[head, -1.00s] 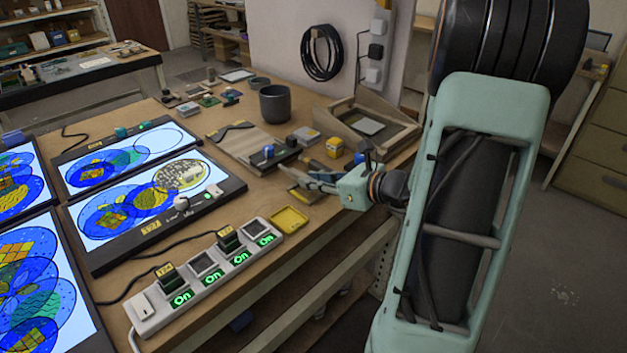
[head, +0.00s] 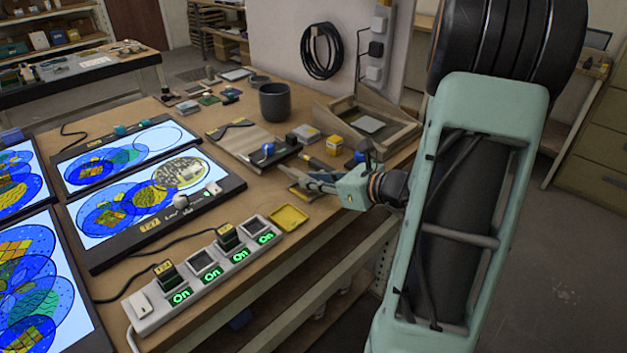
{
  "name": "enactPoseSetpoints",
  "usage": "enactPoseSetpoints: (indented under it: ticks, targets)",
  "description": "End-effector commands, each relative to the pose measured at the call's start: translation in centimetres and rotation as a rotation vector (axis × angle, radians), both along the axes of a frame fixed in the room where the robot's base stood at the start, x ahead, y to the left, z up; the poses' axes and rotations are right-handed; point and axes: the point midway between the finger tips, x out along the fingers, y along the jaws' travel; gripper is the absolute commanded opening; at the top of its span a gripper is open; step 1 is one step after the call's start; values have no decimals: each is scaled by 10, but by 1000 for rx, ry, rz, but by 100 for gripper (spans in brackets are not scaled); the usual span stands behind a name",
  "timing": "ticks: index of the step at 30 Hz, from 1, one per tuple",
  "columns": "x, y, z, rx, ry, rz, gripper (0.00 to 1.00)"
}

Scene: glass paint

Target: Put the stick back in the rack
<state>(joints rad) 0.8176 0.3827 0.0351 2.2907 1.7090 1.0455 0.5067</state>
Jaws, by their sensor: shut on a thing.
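My gripper (head: 308,181) is at the right front part of the workbench, low over the top, with its fingers pointing left. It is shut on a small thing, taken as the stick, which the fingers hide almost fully. A dark, low holder with a blue-topped piece (head: 268,151) lies just behind and left of the fingers. I cannot tell for sure whether it is the rack. Two dark pieces with yellow labels, one of them (head: 227,236), stand upright in a white strip (head: 205,275) with several green "On" signs, in front and left of my gripper.
A yellow tray (head: 289,217) lies between the strip and my gripper. A dark cup (head: 274,102) is farther back. Lit panels (head: 150,190) cover the left side. The bench's front edge is close.

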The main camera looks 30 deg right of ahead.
Motion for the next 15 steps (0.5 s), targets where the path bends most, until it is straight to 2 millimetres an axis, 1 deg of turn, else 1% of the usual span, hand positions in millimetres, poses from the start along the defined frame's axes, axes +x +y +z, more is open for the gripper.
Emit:
enactPoseSetpoints:
  ticks: [7,8,12,13,15]
  targets:
    - [0,0,-3,0,-1,0,0]
    - [0,0,-2,0,-1,0,19]
    - [0,0,-2,0,0,0,34]
    - [0,0,-2,0,0,0,36]
    - [0,0,-2,0,0,0,36]
